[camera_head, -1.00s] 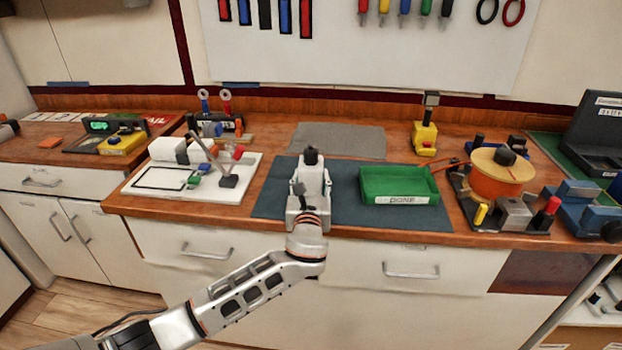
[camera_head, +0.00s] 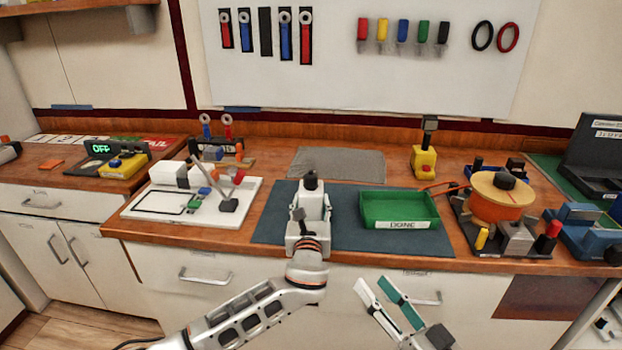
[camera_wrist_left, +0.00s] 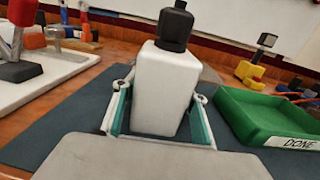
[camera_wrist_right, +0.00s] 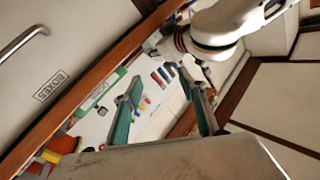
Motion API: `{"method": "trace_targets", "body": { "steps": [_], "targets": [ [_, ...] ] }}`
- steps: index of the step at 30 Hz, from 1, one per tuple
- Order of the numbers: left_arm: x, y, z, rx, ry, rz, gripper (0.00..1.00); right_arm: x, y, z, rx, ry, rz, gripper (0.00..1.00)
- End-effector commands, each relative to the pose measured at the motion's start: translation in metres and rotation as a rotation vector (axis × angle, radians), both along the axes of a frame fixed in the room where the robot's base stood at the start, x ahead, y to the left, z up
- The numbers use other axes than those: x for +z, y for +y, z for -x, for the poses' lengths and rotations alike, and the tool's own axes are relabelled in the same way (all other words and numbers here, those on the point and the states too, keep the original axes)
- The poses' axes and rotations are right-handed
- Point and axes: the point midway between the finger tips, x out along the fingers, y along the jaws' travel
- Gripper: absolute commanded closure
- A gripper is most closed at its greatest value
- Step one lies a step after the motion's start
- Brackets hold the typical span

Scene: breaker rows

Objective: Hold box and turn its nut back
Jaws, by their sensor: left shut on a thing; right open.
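A white box (camera_head: 317,199) with a black nut (camera_head: 311,180) on its top stands upright on the dark blue mat (camera_head: 268,225). My left gripper (camera_wrist_left: 160,112) is shut on the box, its green-padded fingers on both sides of it. The nut (camera_wrist_left: 174,26) is clear of the fingers in the left wrist view. In the head view my left wrist hides the lower front of the box. My right gripper (camera_head: 374,281) is open and empty, in front of the counter edge, lower and to the right of the box. Its spread fingers also show in the right wrist view (camera_wrist_right: 162,92).
A green tray (camera_head: 399,225) labelled DONE sits right of the box. A white board with small parts (camera_head: 147,212) lies to the left. A yellow device (camera_head: 424,162) stands at the back. An orange spool (camera_head: 495,208) and blue blocks (camera_head: 580,228) crowd the right end.

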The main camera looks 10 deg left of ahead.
Motion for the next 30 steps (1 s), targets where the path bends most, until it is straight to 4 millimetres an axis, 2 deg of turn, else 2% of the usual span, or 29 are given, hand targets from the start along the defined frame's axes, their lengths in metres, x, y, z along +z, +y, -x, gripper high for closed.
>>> {"method": "trace_targets", "body": {
  "steps": [1,3,6,9,15,19,25,30],
  "targets": [
    [0.002,0.0,0.0,0.0,-0.003,0.001,0.98,0.022,0.01,-0.004,0.041,-0.027,-0.036,0.59],
    [0.002,0.0,0.0,0.0,-0.003,0.001,0.98,0.044,0.023,-0.006,0.098,-0.045,-0.082,0.59],
    [0.002,0.0,0.0,0.0,-0.004,0.001,0.98,0.066,0.04,-0.011,0.171,-0.065,-0.117,0.59],
    [0.002,0.0,0.0,0.0,-0.003,0.001,0.98,0.077,0.056,-0.018,0.231,-0.081,-0.116,0.59],
    [0.002,0.0,0.0,0.0,-0.004,0.001,0.98,0.081,0.08,-0.043,0.312,-0.118,-0.044,0.59],
    [0.002,0.0,0.0,0.0,-0.004,0.001,0.98,0.079,0.088,-0.065,0.345,-0.143,0.028,0.59],
    [0.002,0.0,0.0,0.0,-0.004,0.001,0.98,0.08,0.09,-0.104,0.374,-0.184,0.151,0.59],
    [0.002,0.0,0.0,0.0,-0.004,0.001,0.98,0.085,0.08,-0.14,0.376,-0.215,0.254,0.59]
  ]
}}
